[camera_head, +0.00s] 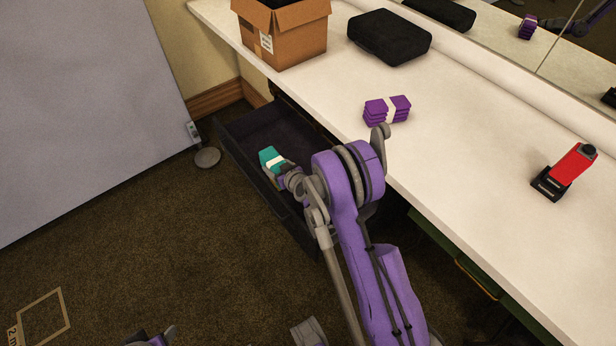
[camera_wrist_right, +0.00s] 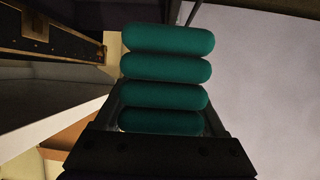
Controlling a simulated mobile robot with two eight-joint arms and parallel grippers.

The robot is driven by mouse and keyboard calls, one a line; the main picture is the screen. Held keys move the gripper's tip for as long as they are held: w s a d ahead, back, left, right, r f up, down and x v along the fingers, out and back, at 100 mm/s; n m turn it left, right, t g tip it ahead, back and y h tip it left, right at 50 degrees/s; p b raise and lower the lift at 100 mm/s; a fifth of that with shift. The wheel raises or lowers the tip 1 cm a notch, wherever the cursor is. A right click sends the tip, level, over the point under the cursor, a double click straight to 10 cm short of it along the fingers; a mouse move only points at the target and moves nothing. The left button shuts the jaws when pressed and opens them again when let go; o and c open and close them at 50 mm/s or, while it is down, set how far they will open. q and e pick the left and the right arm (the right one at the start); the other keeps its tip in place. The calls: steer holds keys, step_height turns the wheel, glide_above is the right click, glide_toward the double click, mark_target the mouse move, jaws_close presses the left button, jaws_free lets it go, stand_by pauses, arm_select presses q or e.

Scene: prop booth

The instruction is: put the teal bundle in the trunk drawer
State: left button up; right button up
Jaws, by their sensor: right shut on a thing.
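The teal bundle (camera_head: 272,158) has a pale band and is over the open dark drawer (camera_head: 244,128) under the counter. My right gripper (camera_head: 283,170) is shut on it; my arm hides part of the drawer. In the right wrist view the teal bundle (camera_wrist_right: 166,82) shows as a stack of rounded teal layers held between the fingers. I cannot tell how high it is above the drawer floor. My left gripper (camera_head: 155,339) shows only in part at the bottom edge, and its jaws are unclear.
A purple bundle (camera_head: 387,110) lies on the white counter (camera_head: 465,150). A cardboard box (camera_head: 283,35), a black case (camera_head: 390,37) and a red-and-black tool (camera_head: 565,172) also stand there. A grey panel (camera_head: 80,110) is at the left. The carpet (camera_head: 140,260) is mostly clear.

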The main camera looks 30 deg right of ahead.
steer(key=shift+n, duration=0.3)
steer(key=w+d+f+b, duration=0.1)
steer(key=d+f+b, duration=0.2)
steer(key=f, duration=0.6)
steer(key=w+d+f+b, duration=0.1)
steer(key=d+f+b, duration=0.3)
steer(key=f, duration=0.5)
steer(key=w+d+f+b, duration=0.2)
steer(key=d+f+b, duration=0.1)
steer(key=f, duration=0.6)
steer(key=shift+w+d+f+b, duration=0.1)
steer(key=shift+d+f+b, duration=0.2)
steer(key=shift+b, duration=0.25)
steer(key=shift+r, duration=0.15)
arm_select(q)
step_height(320, 180, down, 14)
steer(key=w, duration=0.1)
steer(key=shift+f+g, duration=0.2)
steer(key=shift+g, duration=0.1)
steer(key=shift+f+b, duration=0.35)
steer(key=shift+f, duration=0.15)
arm_select(e)
steer(key=shift+f, duration=0.5)
arm_select(q)
steer(key=shift+a, duration=0.1)
arm_select(e)
steer(key=o, duration=1.6)
steer(key=shift+a, duration=0.1)
steer(key=shift+c, duration=0.2)
